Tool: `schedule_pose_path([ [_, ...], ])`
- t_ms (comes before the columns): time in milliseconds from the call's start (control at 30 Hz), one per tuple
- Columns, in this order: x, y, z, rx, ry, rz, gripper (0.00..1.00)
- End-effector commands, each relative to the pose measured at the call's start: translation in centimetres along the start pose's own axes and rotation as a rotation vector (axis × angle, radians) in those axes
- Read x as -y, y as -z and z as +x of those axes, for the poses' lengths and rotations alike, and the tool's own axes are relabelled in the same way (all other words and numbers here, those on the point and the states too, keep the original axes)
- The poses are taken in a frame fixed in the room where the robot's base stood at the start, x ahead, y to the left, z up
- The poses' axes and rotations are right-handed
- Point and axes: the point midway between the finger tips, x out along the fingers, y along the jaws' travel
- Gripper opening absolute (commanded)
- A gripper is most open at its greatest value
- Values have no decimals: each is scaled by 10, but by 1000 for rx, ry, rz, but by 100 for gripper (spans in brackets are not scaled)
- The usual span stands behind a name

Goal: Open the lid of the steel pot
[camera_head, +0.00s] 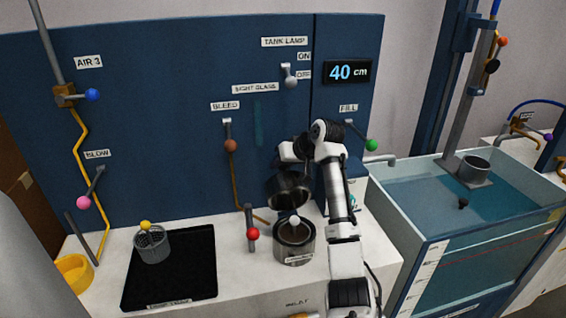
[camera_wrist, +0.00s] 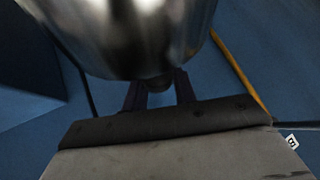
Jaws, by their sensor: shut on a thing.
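The steel pot (camera_head: 294,257) stands on the white counter, and its round mouth shows uncovered from above. Its shiny steel lid (camera_head: 289,190) is raised and tilted above the back of the pot; I cannot tell whether it touches the rim. In the wrist view the lid (camera_wrist: 130,35) fills the top middle, close to the camera. My gripper (camera_wrist: 157,88) is shut on the lid's small dark knob (camera_wrist: 154,83). In the head view my gripper is mostly hidden behind the lid and my arm. A pale ball (camera_head: 294,219) shows at the pot's mouth.
A red-knobbed lever (camera_head: 252,233) stands just left of the pot. A black tray (camera_head: 195,270) with a perforated metal cup (camera_head: 151,246) lies further left. The blue panel (camera_head: 180,130) is close behind; a water tank (camera_head: 430,205) is at right.

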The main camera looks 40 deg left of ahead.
Motion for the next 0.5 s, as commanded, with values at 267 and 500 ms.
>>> schedule_pose_path([
  [267,-4,-10,9,43,1,16,0],
  [500,-4,-10,9,44,1,15,29],
])
